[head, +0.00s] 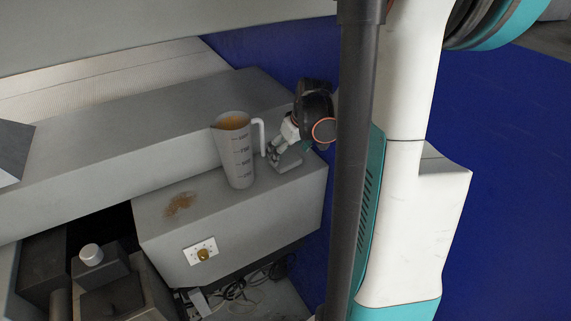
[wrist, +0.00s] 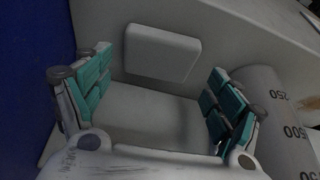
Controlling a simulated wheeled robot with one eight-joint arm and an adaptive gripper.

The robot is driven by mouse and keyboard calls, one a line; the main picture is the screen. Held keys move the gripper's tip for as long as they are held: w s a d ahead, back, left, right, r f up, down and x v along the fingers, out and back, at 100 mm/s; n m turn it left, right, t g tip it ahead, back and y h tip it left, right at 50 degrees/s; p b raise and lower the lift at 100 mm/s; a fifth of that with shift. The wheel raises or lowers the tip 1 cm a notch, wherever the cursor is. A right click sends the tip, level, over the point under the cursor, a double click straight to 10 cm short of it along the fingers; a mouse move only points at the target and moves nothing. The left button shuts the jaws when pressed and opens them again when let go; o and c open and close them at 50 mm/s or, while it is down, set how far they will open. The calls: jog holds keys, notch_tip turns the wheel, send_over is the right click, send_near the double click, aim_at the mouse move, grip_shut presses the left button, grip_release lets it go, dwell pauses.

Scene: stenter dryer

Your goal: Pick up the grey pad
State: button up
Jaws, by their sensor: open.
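The grey pad (head: 288,163) is a small flat block with rounded corners, lying on the lower grey box top at its right end. In the wrist view the pad (wrist: 160,50) shows near the top middle, with clear space around it. The pad appears just beyond the gap; I cannot tell the exact distance.
A measuring jug (head: 236,152) with brown contents stands close left of my gripper; it also shows at the right of the wrist view (wrist: 272,120). A brown spill (head: 179,205) lies further left.

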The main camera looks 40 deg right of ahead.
aim_at(286, 158)
jog(key=b+x, duration=0.1)
jog(key=x, duration=0.3)
jog(key=shift+d+b, duration=0.1)
jog(key=shift+b, duration=0.2)
jog(key=shift+s+r, duration=0.1)
jog(key=shift+r, duration=0.05)
jog(key=shift+c, duration=0.8)
jog(key=c, duration=0.6)
notch_tip(286, 158, up, 20)
